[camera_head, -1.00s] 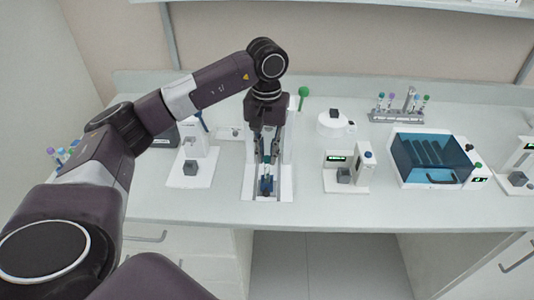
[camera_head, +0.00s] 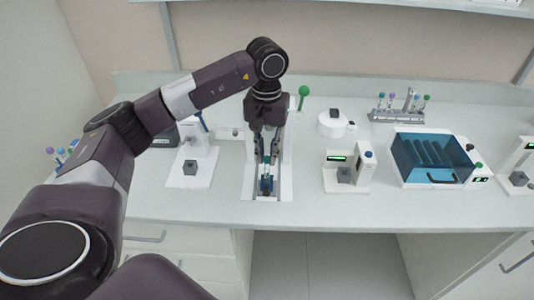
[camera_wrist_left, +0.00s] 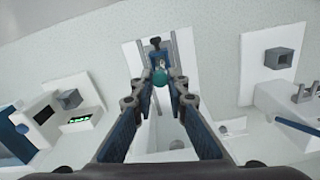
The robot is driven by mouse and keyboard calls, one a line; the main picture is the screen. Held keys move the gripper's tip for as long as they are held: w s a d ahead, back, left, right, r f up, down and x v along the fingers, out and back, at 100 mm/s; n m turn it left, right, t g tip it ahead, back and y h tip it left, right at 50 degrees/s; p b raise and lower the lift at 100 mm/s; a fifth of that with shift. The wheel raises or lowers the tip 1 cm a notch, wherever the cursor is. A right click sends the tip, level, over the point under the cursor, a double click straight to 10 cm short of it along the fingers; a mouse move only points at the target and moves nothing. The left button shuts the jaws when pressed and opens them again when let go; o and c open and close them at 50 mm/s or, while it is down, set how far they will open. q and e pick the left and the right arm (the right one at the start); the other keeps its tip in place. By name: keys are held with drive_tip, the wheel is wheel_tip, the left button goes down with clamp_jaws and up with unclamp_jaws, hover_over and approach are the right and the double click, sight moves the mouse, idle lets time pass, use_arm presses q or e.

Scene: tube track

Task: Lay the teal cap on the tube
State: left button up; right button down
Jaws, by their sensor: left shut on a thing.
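My left gripper (camera_head: 267,157) reaches down over the white track unit (camera_head: 249,186) on the bench. In the left wrist view its fingertips (camera_wrist_left: 161,79) are shut on the round teal cap (camera_wrist_left: 160,77). In the head view the fingers mostly hide the cap. A blue carriage (camera_head: 266,185) sits on the track toward the bench's front edge; it also shows in the left wrist view (camera_wrist_left: 155,43). A small pale piece, perhaps the tube (camera_wrist_left: 163,62), shows between cap and carriage. I cannot tell whether the cap touches it. My right gripper is not in view.
A white device with a grey block (camera_head: 190,167) stands left of the track. A device with a green display (camera_head: 337,158) stands to its right. Farther right are a blue-lidded box (camera_head: 433,157) and a tube rack (camera_head: 396,116). Bare bench lies in front.

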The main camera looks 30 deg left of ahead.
use_arm(q)
drive_tip(key=shift+f, duration=0.1)
idle(0.3)
drive_tip(key=o, duration=0.7)
drive_tip(key=shift+o, duration=0.2)
wheel_tip(320, 180, up, 12)
idle(0.4)
idle(0.9)
